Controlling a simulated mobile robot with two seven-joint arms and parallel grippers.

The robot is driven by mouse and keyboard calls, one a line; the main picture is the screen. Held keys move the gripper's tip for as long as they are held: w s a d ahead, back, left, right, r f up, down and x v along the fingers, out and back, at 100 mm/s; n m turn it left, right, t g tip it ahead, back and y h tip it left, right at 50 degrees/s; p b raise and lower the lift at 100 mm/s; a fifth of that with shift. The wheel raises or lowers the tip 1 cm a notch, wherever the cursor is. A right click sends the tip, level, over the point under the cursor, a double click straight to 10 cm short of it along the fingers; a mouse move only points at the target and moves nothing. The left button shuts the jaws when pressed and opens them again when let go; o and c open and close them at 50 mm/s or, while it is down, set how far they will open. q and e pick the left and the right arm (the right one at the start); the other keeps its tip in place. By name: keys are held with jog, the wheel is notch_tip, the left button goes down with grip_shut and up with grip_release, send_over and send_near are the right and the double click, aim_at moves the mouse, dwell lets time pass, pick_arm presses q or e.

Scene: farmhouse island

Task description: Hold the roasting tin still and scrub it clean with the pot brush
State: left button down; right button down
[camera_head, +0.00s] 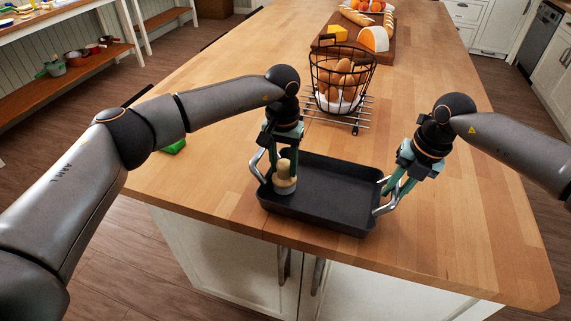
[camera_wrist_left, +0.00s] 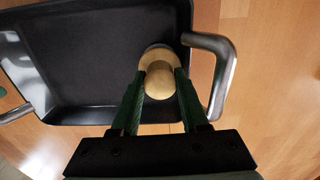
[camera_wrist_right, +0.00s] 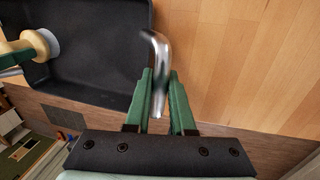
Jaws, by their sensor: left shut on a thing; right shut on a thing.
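The roasting tin (camera_head: 335,192) is a dark rectangular pan with two metal handles, lying near the front edge of the wooden island. It also shows in the left wrist view (camera_wrist_left: 85,60) and the right wrist view (camera_wrist_right: 95,50). The pot brush (camera_head: 284,182) has a pale wooden knob and stands upright in the tin's left end. My left gripper (camera_wrist_left: 158,90) is shut on the brush's knob (camera_wrist_left: 159,82). My right gripper (camera_wrist_right: 160,95) is shut on the tin's right handle (camera_wrist_right: 157,65). The brush's bristles show as a pale ring in the right wrist view (camera_wrist_right: 48,42).
A wire basket of eggs (camera_head: 341,78) stands on a metal rack (camera_head: 352,122) just behind the tin. A board (camera_head: 350,42) with bread and cheese lies farther back. A green item (camera_head: 175,147) lies at the island's left edge. The worktop right of the tin is clear.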

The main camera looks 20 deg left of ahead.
pick_arm(q)
jog(key=r, duration=0.3)
jog(key=a+r, duration=0.1)
jog(key=r, duration=0.1)
jog(key=shift+w, duration=0.1)
pick_arm(e)
jog(key=shift+w+d+f, duration=0.1)
jog(key=shift+d, duration=0.2)
pick_arm(q)
jog(key=shift+d+r, duration=0.1)
jog(key=shift+r, duration=0.4)
jog(key=shift+d+r, duration=0.1)
jog(key=shift+r, duration=1.45)
pick_arm(e)
jog(key=c, duration=0.7)
grip_release()
jog(key=shift+a, duration=0.1)
pick_arm(q)
jog(key=shift+d, duration=0.1)
pick_arm(e)
jog(key=shift+a, duration=0.1)
